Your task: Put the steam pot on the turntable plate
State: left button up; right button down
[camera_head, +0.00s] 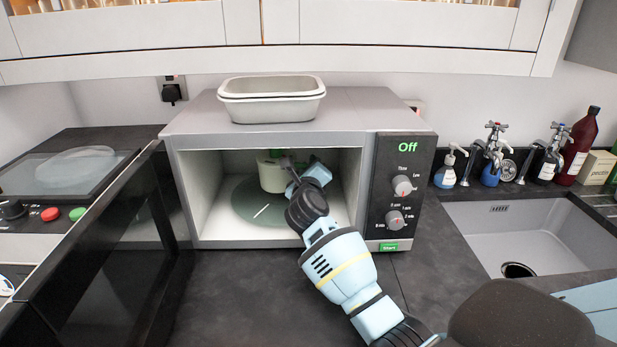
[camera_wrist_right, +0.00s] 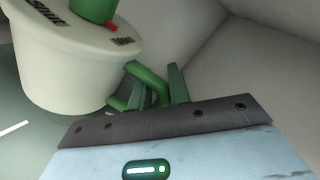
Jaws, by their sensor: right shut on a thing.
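The steam pot (camera_head: 269,176) is cream with a green handle. It is inside the open microwave (camera_head: 204,190), over the back of the round green turntable plate (camera_head: 241,208). In the right wrist view the pot (camera_wrist_right: 72,65) looks upright, with a green knob on top. My right gripper (camera_head: 290,166) reaches into the microwave from the front right. In the right wrist view its fingers (camera_wrist_right: 150,86) are shut on the green side handle. I cannot tell whether the pot's base touches the plate. The left gripper is not in view.
The microwave door (camera_head: 130,250) stands open at the left. The cavity's right wall and ceiling are close to my right arm. White dishes (camera_head: 271,108) sit on top. A sink (camera_head: 540,235) and several bottles are at the right. The dark counter in front is mostly clear.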

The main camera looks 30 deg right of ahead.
notch_tip(320, 180, down, 3)
jog(key=shift+f+b, duration=0.1)
jog(key=shift+b, duration=0.25)
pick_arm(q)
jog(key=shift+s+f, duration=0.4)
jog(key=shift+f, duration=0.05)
pick_arm(e)
jog(key=c, duration=1.3)
grip_release()
jog(key=shift+f, duration=0.1)
